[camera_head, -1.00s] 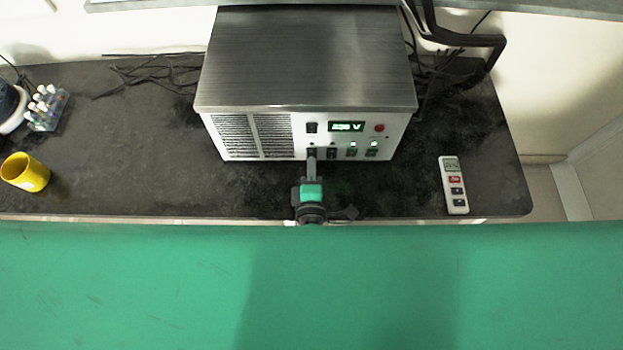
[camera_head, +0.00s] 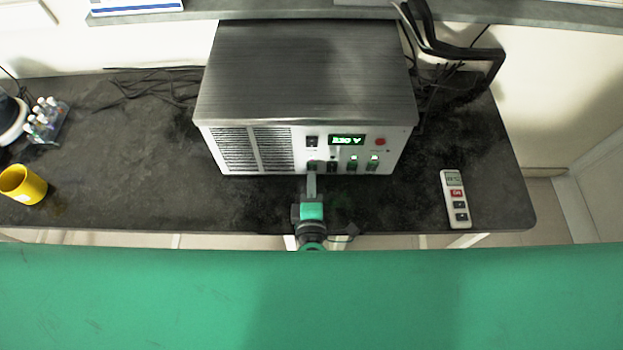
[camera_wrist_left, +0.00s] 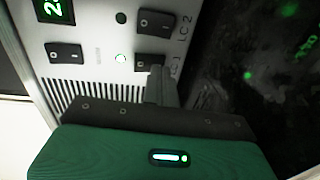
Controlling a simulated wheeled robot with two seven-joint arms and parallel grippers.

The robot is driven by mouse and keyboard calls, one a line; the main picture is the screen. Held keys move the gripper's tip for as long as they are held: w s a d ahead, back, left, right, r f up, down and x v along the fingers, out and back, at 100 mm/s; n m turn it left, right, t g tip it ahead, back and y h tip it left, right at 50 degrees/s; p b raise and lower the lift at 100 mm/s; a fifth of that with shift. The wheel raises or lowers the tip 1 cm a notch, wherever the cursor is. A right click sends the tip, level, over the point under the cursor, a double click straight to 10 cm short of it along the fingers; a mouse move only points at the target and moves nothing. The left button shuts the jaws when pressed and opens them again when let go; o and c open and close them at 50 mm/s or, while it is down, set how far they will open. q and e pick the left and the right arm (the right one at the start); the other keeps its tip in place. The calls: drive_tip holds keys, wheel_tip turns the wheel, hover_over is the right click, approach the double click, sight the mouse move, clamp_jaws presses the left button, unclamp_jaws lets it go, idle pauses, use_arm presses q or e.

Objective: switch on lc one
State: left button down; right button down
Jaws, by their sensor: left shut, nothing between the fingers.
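The steel-topped power box (camera_head: 306,75) has a row of rocker switches low on its front. The LC1 switch (camera_head: 312,165) is the leftmost in that row. It also shows in the left wrist view (camera_wrist_left: 146,61), partly hidden by my finger. The LC2 switch (camera_wrist_left: 155,22) is close by. My right gripper is out of view.
The display (camera_head: 347,140) reads about 230 V, with a red button (camera_head: 380,141) beside it. Two right-hand lamps glow green. A white remote (camera_head: 455,199) lies at right, a yellow mug (camera_head: 22,185) at left. Dark bench between is clear; cables lie behind.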

use_arm(q)
drive_tip(key=s+r, duration=0.1)
drive_tip(key=s, duration=1.1)
drive_tip(key=shift+s, duration=0.35)
